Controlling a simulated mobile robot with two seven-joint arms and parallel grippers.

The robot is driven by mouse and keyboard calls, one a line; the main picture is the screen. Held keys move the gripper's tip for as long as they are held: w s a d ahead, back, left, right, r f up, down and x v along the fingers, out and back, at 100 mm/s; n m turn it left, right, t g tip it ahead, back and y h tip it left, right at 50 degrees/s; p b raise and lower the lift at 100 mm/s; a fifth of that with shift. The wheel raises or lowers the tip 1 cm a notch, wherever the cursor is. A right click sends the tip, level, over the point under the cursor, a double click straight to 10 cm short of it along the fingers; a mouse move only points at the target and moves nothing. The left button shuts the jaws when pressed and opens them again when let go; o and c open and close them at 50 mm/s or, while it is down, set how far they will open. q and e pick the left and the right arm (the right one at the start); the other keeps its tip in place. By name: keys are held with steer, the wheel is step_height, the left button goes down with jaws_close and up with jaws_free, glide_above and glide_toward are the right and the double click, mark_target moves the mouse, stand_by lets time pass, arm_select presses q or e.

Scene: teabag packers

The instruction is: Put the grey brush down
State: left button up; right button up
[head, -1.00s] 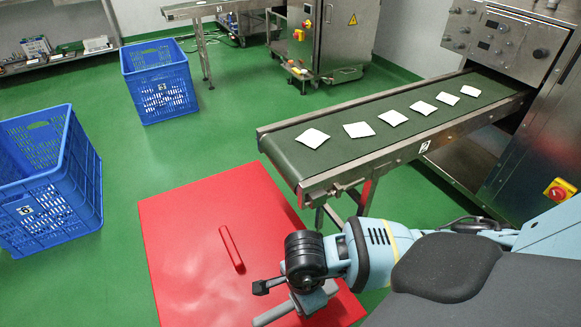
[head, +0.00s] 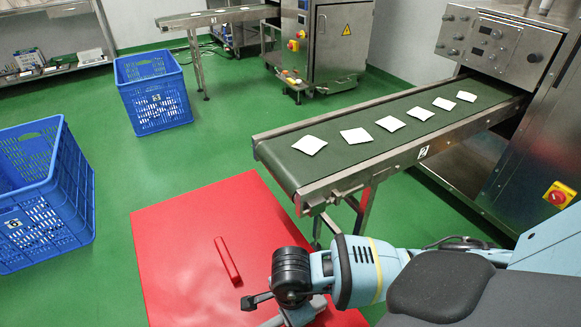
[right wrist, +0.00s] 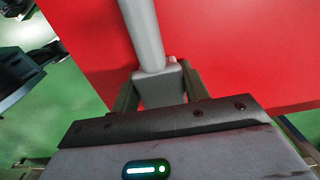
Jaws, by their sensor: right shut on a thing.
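The grey brush (right wrist: 142,35) is in my right gripper (right wrist: 160,88), its grey block between the two fingers and its round handle running up out of the right wrist view. A grey part of it (head: 292,317) also shows at the bottom of the head view, partly cut off and partly behind my wrist. The brush is over the red surface (head: 180,225); I cannot tell whether it touches it. My left gripper is not in view.
A red bar (head: 227,260) lies on the red surface, left of my right wrist. The red surface is otherwise clear. A conveyor (head: 350,165) with several white teabags stands behind it to the right. Blue crates (head: 155,95) stand on the green floor at the left.

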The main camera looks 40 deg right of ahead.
steer(key=shift+f, duration=0.15)
steer(key=o, duration=0.9)
steer(key=shift+o, duration=0.7)
step_height(320, 180, up, 11)
steer(key=p, duration=0.3)
steer(key=shift+p, duration=0.4)
steer(key=shift+r, duration=0.65)
